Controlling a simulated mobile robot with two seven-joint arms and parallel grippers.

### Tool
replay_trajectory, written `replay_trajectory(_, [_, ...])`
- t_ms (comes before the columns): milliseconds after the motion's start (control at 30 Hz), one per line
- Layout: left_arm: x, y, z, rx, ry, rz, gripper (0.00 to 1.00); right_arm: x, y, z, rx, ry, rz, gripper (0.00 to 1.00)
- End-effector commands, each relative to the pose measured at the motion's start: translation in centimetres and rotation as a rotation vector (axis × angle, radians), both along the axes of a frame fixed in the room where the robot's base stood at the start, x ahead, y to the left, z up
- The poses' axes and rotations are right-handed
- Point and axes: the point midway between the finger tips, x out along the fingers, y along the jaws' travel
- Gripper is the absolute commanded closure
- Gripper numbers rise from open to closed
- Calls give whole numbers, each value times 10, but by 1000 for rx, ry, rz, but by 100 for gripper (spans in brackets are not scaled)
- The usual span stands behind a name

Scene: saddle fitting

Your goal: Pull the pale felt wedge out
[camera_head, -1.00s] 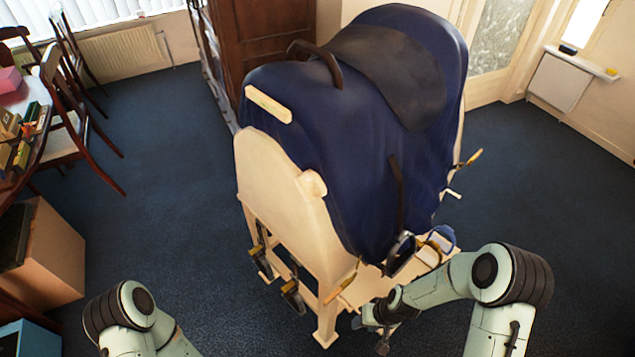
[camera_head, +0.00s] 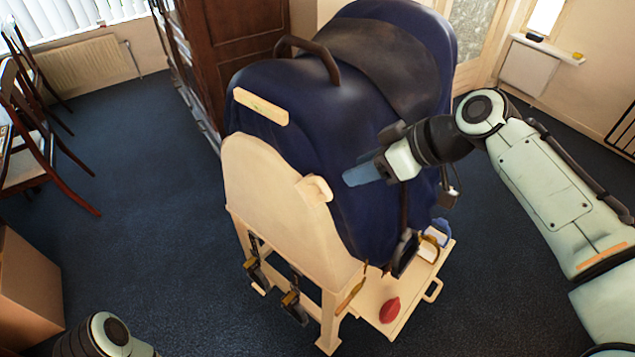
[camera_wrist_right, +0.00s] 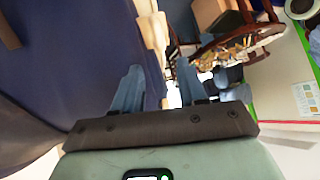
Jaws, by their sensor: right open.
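A pale, blocky piece (camera_head: 316,187) sticks out at the right shoulder of the cream end board, against the dark blue cover (camera_head: 290,160). It looks like the felt wedge, but I cannot tell its material; its inner part is hidden. In the right wrist view pale pieces (camera_wrist_right: 152,30) show beyond the fingertips, beside the blue cover. My right gripper (camera_head: 347,178) is to the right of the pale piece, apart from it, with its blue fingers pointing left. In the wrist view its fingers (camera_wrist_right: 159,66) are spread with nothing between them. My left gripper is out of frame.
A pale strip (camera_head: 260,106) lies on the cover's upper left. A brown arched handle (camera_head: 308,52) rises above it. A low shelf (camera_head: 367,300) holds a red object (camera_head: 389,310). Straps and buckles hang at the stand's side. Open blue carpet (camera_head: 150,240) lies left.

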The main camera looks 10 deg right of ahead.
Motion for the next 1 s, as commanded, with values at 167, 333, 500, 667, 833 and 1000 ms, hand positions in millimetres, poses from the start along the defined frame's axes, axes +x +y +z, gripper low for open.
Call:
replay_trajectory(167, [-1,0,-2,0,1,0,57,17,23,-29,0,7,3,58])
replay_trajectory(333, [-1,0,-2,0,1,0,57,32,42,-53,0,6,2,58])
replay_trajectory(500, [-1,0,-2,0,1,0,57,44,56,-71,1,5,1,58])
replay_trajectory(667, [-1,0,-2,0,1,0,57,49,62,-78,1,2,-2,58])
replay_trajectory(833, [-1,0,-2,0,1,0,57,50,63,-80,1,2,-2,58])
replay_trajectory(1000, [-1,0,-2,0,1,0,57,50,63,-80,1,2,-2,68])
